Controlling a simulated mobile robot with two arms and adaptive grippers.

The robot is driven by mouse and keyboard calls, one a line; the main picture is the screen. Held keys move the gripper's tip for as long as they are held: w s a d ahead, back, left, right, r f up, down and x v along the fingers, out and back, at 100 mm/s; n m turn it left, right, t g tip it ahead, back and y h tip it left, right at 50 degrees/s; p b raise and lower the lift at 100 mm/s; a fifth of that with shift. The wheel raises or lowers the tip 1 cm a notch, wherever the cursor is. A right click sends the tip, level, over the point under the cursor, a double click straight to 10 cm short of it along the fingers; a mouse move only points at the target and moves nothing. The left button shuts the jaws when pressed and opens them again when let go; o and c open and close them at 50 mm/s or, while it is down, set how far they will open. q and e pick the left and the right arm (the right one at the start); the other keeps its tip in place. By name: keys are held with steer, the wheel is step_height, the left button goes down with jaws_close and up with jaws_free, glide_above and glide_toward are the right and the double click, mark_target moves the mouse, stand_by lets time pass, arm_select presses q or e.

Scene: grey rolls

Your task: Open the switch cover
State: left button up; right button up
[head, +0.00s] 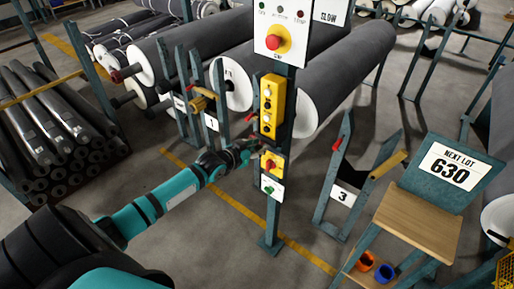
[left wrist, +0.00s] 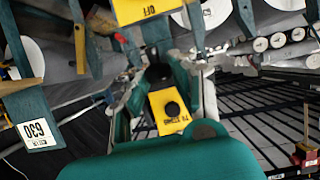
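A yellow switch box (head: 273,164) with a red knob is fixed low on the teal post (head: 283,105). A white panel with a green button (head: 271,189) sits just below it. My left gripper (head: 248,150) is close to the post, at the upper left of the yellow box; I cannot tell whether it touches. In the left wrist view a yellow plate marked OFF (left wrist: 140,9) shows at the top, beyond the gripper. A separate cover cannot be made out. My right gripper is not in view.
Above on the post are a yellow button box (head: 269,106) and a white panel with a red stop button (head: 279,39). Large grey rolls (head: 345,72) lie behind. A wooden-topped stand (head: 420,222) with a 630 sign is at right. Floor between is open.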

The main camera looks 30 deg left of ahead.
arm_select(q)
jaws_close()
steer(key=shift+s+f+p, duration=0.2)
steer(key=shift+s+f, duration=0.45)
steer(key=shift+f, duration=0.25)
steer(key=shift+s+f+p, duration=0.15)
steer(key=shift+s+f, duration=0.5)
steer(key=shift+f, duration=0.2)
steer(key=shift+o, duration=2.4)
jaws_free()
steer(key=o, duration=0.3)
steer(key=shift+a+r, duration=0.15)
steer(key=shift+o, duration=0.2)
steer(key=d+v, duration=0.1)
steer(key=v, duration=1.1)
steer(key=shift+a, duration=0.4)
steer(key=shift+r, duration=0.1)
